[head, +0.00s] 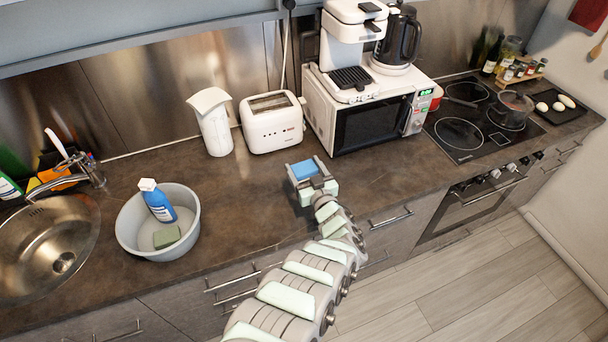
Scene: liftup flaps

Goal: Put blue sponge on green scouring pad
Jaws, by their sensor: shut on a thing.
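The blue sponge (304,169) is in the jaws of my gripper (308,174), over the counter in front of the toaster and microwave. I cannot tell whether the sponge is lifted clear of the counter. The green scouring pad (166,237) lies at the bottom of a grey basin (127,238), to the left of my gripper. A blue bottle (159,206) with a white cap leans in the same basin, just behind the pad.
The sink (38,240) is left of the basin, the hob (462,132) far right. The counter (245,205) between basin and gripper is clear.

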